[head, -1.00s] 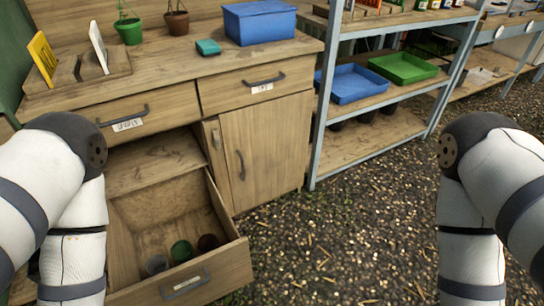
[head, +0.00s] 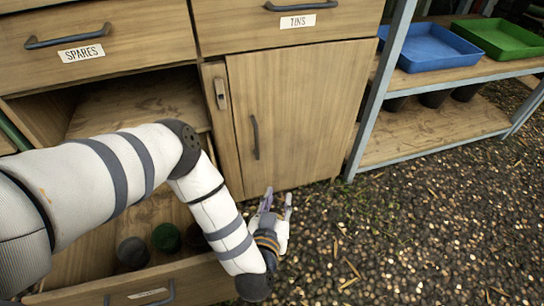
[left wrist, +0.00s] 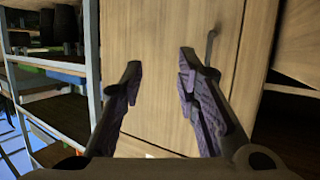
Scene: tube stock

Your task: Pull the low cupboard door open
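The low cupboard door (head: 305,110) is a plain wooden panel and stands shut. Its dark vertical bar handle (head: 255,137) is near the door's left edge. My left gripper (head: 278,196) is in front of the door's lower part, below and right of the handle. In the left wrist view my left gripper (left wrist: 160,66) is open and empty, its two fingers apart and facing the door panel (left wrist: 160,30). The handle (left wrist: 212,46) shows there beyond the right finger, outside the gap, its lower end partly hidden by that finger. My right gripper is out of view.
A low drawer (head: 190,282) left of the door is pulled out, with several pots in it, below my left arm. Closed drawers labelled SPARES (head: 130,50) and TINS (head: 330,30) are above. A metal shelf (head: 376,95) stands right. The gravel floor is clear.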

